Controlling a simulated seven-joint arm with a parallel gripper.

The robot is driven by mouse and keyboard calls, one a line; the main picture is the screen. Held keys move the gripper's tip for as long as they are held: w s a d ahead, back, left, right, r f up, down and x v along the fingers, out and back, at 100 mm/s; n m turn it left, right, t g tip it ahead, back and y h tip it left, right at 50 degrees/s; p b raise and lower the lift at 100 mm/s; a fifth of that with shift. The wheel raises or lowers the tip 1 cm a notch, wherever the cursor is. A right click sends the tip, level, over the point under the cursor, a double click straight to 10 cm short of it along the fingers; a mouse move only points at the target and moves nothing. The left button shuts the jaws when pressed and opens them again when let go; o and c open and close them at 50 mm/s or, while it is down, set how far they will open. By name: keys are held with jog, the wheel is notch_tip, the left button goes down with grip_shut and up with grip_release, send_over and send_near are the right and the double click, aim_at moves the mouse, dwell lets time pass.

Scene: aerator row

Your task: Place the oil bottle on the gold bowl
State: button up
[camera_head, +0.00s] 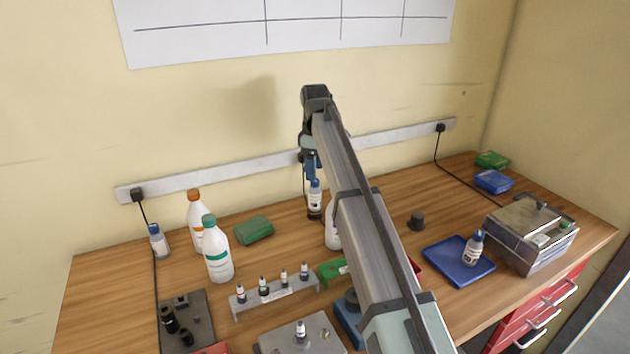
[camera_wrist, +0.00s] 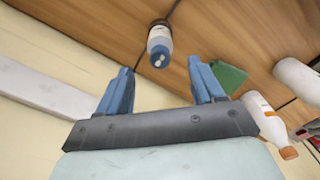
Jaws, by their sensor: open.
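A small white bottle with a blue cap (camera_head: 315,196), probably the oil bottle, stands upright behind my arm. It also shows in the wrist view (camera_wrist: 160,42). Under it is a small dark brownish round piece (camera_head: 314,215), possibly the gold bowl; its colour is too dark to be sure. The bottle seems to rest on it. My gripper (camera_head: 310,166) is just above the bottle's cap. In the wrist view its blue fingers (camera_wrist: 160,75) are spread and empty, with the bottle beyond their tips, apart from them.
A green box (camera_head: 254,230), an orange-capped bottle (camera_head: 195,222) and a green-capped bottle (camera_head: 217,255) are left of my arm. A bottle rack (camera_head: 275,297) stands in front.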

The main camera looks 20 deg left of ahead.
jog(key=shift+r, duration=1.6)
